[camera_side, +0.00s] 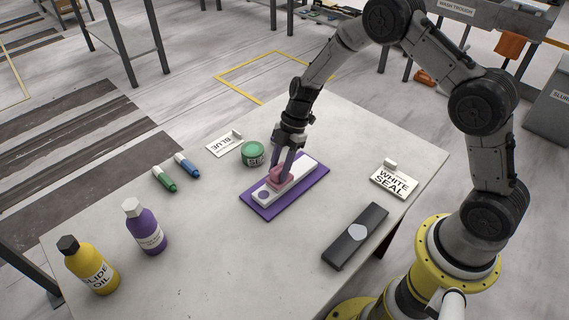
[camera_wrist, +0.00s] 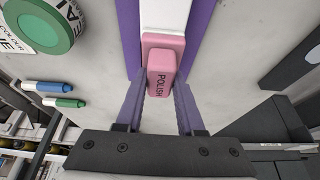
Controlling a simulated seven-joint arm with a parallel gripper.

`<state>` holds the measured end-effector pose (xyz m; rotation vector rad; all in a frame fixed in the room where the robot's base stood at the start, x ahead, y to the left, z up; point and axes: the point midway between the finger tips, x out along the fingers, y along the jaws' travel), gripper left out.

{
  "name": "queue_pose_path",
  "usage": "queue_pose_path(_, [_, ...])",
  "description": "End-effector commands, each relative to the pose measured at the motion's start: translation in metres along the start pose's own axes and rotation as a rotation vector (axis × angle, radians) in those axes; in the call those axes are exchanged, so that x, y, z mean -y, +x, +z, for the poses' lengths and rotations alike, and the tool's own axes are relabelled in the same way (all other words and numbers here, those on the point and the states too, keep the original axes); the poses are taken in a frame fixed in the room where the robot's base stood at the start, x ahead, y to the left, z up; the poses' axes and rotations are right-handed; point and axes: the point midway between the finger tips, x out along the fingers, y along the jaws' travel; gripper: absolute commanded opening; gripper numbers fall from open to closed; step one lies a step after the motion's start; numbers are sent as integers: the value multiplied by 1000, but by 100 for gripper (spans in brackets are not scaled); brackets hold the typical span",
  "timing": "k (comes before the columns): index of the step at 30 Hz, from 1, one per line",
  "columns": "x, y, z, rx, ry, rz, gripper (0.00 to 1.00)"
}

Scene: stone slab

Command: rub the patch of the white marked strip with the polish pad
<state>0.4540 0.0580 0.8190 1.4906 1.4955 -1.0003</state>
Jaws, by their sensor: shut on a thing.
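The white strip (camera_side: 300,168) lies on a purple mat (camera_side: 312,187) and has a round purple patch (camera_side: 263,195) at its near-left end. The strip also shows in the wrist view (camera_wrist: 165,15). My gripper (camera_side: 280,172) is shut on the pink polish pad (camera_side: 275,181), whose word "POLISH" reads between the fingers in the wrist view (camera_wrist: 160,82). The pad is over the middle of the strip, beside the purple patch; I cannot tell whether it touches. The patch is hidden in the wrist view.
A green-lidded tin (camera_side: 253,153) stands close behind the mat. Green (camera_side: 164,179) and blue (camera_side: 187,165) markers, purple (camera_side: 146,228) and yellow (camera_side: 91,266) bottles are at left. The front slab is clear.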

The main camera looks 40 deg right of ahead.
Motion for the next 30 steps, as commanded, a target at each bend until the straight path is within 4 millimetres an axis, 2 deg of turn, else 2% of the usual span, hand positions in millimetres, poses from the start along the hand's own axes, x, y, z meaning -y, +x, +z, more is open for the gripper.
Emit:
queue_pose_path(3, [2, 4, -8, -1, -1, -5, 0])
queue_pose_path(8, [1, 3, -7, 0, 1, -2, 0])
queue_pose_path(21, [-1, -10, 23, 0, -1, 3, 0])
queue_pose_path(30, [-1, -14, 33, 0, 1, 4, 0])
